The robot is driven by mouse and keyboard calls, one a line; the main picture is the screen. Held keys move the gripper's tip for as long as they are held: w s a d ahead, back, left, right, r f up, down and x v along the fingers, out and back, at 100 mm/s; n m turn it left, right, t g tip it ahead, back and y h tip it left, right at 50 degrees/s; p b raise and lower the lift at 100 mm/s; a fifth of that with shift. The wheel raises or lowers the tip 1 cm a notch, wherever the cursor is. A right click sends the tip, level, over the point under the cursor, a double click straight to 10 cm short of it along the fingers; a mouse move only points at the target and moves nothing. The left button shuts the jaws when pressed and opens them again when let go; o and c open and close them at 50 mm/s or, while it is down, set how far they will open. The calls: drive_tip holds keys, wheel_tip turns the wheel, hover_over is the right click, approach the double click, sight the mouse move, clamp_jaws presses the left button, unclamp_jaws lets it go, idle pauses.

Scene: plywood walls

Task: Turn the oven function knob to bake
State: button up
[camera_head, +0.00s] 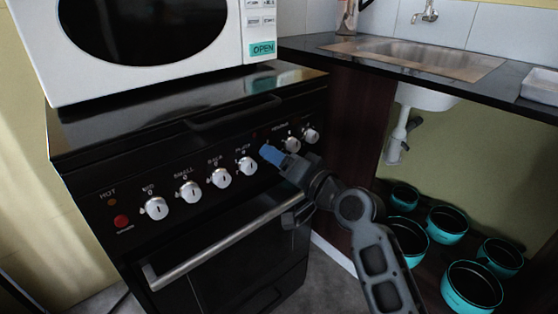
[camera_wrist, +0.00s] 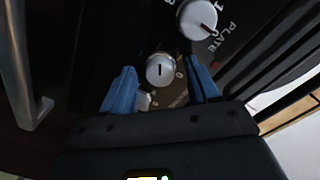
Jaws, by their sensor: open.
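The black oven (camera_head: 215,150) has a row of silver knobs on its front panel. My gripper (camera_head: 271,154), with blue fingertips, is open in front of the panel, right of the plate knob (camera_head: 248,166). Right of my gripper is a knob (camera_head: 291,144) that seems to be the function knob; its label is too small to read surely. In the wrist view, that knob (camera_wrist: 160,69) appears between my spread fingers (camera_wrist: 160,78), with its dark pointer line near vertical. I cannot tell whether the fingers touch it. The plate knob (camera_wrist: 198,20) shows at upper right.
A last knob (camera_head: 311,135) sits at the panel's right end. The oven door handle (camera_head: 225,240) sticks out below the panel. A white microwave (camera_head: 150,45) stands on top. At right are a sink counter (camera_head: 420,55) and several teal-rimmed pots (camera_head: 447,224) below it.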

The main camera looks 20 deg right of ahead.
drive_tip(key=v, duration=0.7)
drive_tip(key=shift+s+p, duration=0.3)
drive_tip(key=shift+s, duration=0.05)
drive_tip(key=shift+d+f, duration=0.1)
drive_tip(key=shift+f, duration=0.05)
drive_tip(key=s+f+g+h, duration=0.1)
drive_tip(key=s+f+h, duration=0.1)
drive_tip(key=s+f, duration=0.4)
drive_tip(key=s+f+h, duration=0.2)
drive_tip(key=s+f, duration=0.2)
drive_tip(key=s, duration=0.4)
drive_tip(key=s+n+g+h, duration=0.1)
drive_tip(key=s+n+h, duration=0.15)
drive_tip(key=s, duration=1.65)
drive_tip(key=s+a+r+n+y, duration=0.15)
drive_tip(key=s+r+n, duration=0.3)
drive_tip(key=s, duration=0.55)
wheel_tip(320, 180, up, 19)
drive_tip(key=p, duration=1.8)
drive_tip(key=shift+w+a+m, duration=0.3)
drive_tip(key=shift+f, duration=0.2)
